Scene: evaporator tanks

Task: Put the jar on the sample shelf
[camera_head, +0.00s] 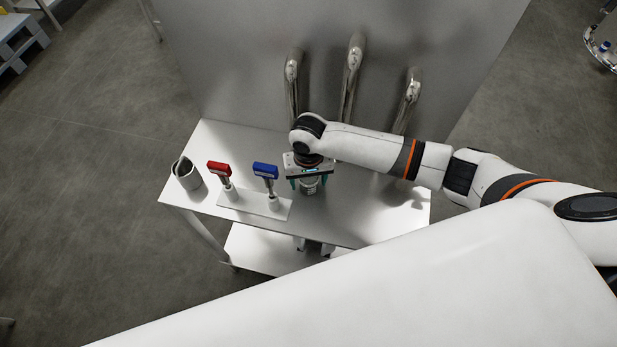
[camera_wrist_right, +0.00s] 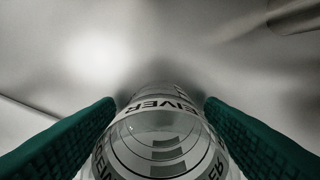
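The jar (camera_head: 310,187) is clear with dark printed rings and lettering. It stands on the steel table (camera_head: 365,215) below the middle pipes. In the right wrist view the jar (camera_wrist_right: 160,140) fills the space between two green fingers. My right gripper (camera_head: 309,183) points down around it, fingers spread on either side; narrow gaps seem to show beside the jar. Contact is hard to judge. A lower shelf (camera_head: 255,250) shows under the table; I cannot tell whether it is the sample shelf. My left gripper is out of view.
A plate with a red-handled valve (camera_head: 219,169) and a blue-handled valve (camera_head: 265,171) is left of the gripper. A metal cup (camera_head: 186,174) stands at the table's left end. Three bent pipes (camera_head: 349,80) come from the grey tank wall (camera_head: 230,60) behind.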

